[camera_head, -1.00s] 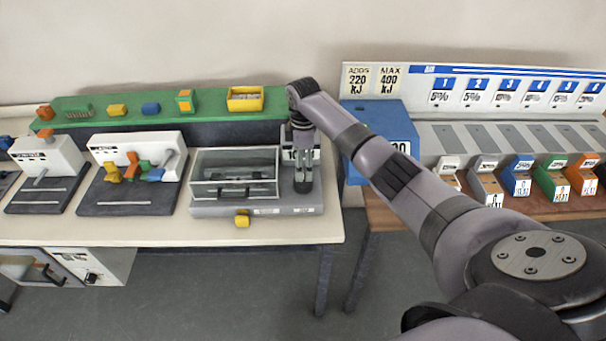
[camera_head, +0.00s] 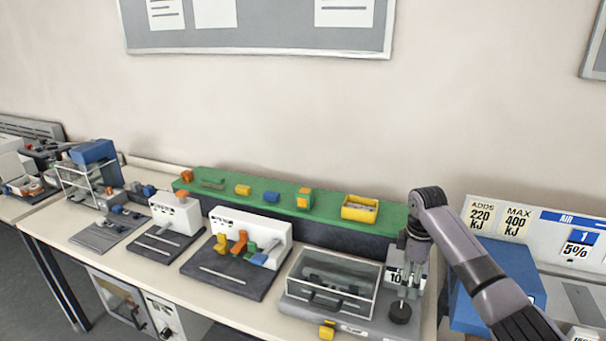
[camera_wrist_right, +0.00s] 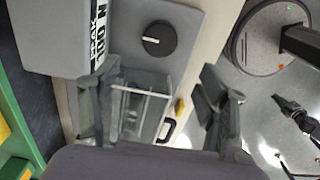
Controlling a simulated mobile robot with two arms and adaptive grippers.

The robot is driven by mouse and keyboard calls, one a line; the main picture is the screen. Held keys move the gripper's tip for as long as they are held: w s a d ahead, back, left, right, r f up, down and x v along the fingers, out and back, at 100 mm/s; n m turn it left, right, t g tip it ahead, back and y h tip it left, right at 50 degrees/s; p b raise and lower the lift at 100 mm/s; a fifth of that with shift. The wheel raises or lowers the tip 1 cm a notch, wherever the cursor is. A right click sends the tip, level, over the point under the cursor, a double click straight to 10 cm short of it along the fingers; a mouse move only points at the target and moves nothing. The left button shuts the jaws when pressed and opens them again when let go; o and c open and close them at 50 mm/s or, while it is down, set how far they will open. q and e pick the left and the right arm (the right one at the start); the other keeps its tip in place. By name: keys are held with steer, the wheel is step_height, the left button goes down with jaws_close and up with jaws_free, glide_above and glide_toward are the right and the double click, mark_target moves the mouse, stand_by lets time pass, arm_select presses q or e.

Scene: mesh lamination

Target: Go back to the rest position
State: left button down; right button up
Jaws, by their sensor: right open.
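A round black knob (camera_head: 400,312) lies below the gripper and also shows in the right wrist view (camera_wrist_right: 158,38). My left gripper is not in view.
A green shelf (camera_head: 330,203) with a yellow bin (camera_head: 360,208) and coloured blocks runs behind the machines. Two white-backed stations (camera_head: 176,212) (camera_head: 250,232) stand to the left. Above the shelf the wall is bare up to the board.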

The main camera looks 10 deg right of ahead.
steer(key=shift+m+t, duration=0.3)
steer(key=s+a+f, duration=0.2)
steer(key=a+f, duration=0.1)
steer(key=s+a+f, duration=0.3)
steer(key=f, duration=0.1)
steer(key=s+a+f, duration=0.3)
steer(key=a+f, duration=0.1)
steer(key=shift+f, duration=0.15)
steer(key=s+a+f+m+t, duration=0.15)
steer(key=s+a, duration=0.25)
steer(key=s, duration=0.5)
steer(key=s+a+f+m, duration=0.1)
steer(key=s+a+m, duration=0.25)
steer(key=s, duration=0.45)
steer(key=s+r+m+t, duration=0.2)
steer(key=s+r+m, duration=0.2)
steer(key=s, duration=0.6)
step_height(320, 180, down, 27)
steer(key=g+b, duration=0.2)
steer(key=s+d+f, duration=0.1)
steer(key=s+f, duration=0.8)
steer(key=s+d+f+g+b, duration=0.1)
steer(key=s+d+f, duration=0.1)
steer(key=s+f, duration=0.6)
steer(key=shift+s+d+f, duration=0.25)
steer(key=shift+s+f, duration=0.15)
steer(key=shift+f, duration=0.2)
